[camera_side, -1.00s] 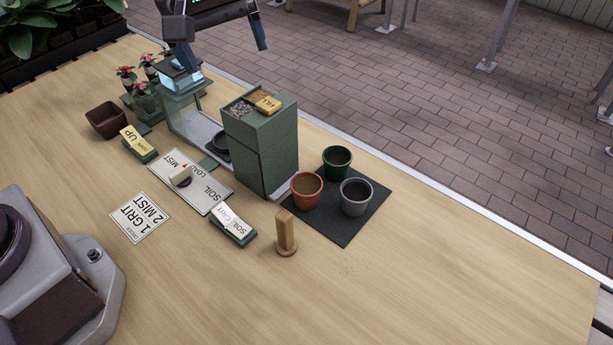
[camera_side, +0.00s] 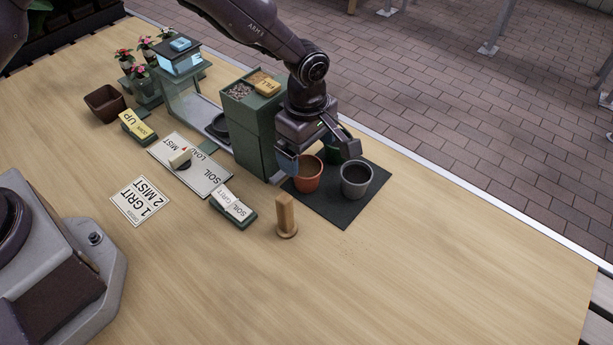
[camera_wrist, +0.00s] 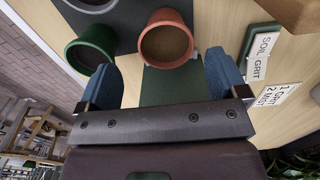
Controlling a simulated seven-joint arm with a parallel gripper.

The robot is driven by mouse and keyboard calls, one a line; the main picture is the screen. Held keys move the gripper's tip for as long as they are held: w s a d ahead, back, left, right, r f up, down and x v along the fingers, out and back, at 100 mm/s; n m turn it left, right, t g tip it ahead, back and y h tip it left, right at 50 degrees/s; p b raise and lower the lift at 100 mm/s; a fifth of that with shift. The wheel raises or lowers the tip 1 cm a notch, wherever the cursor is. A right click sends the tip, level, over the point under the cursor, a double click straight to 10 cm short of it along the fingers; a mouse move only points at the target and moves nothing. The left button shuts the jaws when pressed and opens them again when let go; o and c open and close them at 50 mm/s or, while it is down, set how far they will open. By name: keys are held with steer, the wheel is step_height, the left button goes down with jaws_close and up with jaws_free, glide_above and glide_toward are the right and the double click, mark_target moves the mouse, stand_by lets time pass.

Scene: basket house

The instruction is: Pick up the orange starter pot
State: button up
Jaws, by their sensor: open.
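The orange starter pot (camera_side: 308,178) stands upright on the dark mat (camera_side: 336,212), with brown fill inside. In the wrist view the orange pot (camera_wrist: 166,40) lies ahead of my two blue fingertips, roughly between their lines. My gripper (camera_side: 318,150) is open and empty, just above and behind the orange pot. One finger is to the pot's left in the side view; the other is over the green pot. The green pot (camera_wrist: 91,50) is partly hidden behind my gripper in the side view. The grey pot (camera_side: 355,180) stands at the mat's right.
The tall green dispenser box (camera_side: 252,135) stands close left of my gripper. A wooden peg (camera_side: 286,217) and the soil/grit switch (camera_side: 234,208) are in front of it. The table's right side is clear.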

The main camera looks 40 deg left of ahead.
mark_target(304, 168)
steer(key=shift+s+a+f, duration=0.1)
steer(key=shift+s+f, duration=0.05)
steer(key=shift+f, duration=1.45)
steer(key=shift+s+a+f, duration=0.1)
steer(key=shift+s+f, duration=0.05)
steer(key=shift+f, duration=1.4)
steer(key=shift+c, duration=0.4)
steer(key=c, duration=0.9)
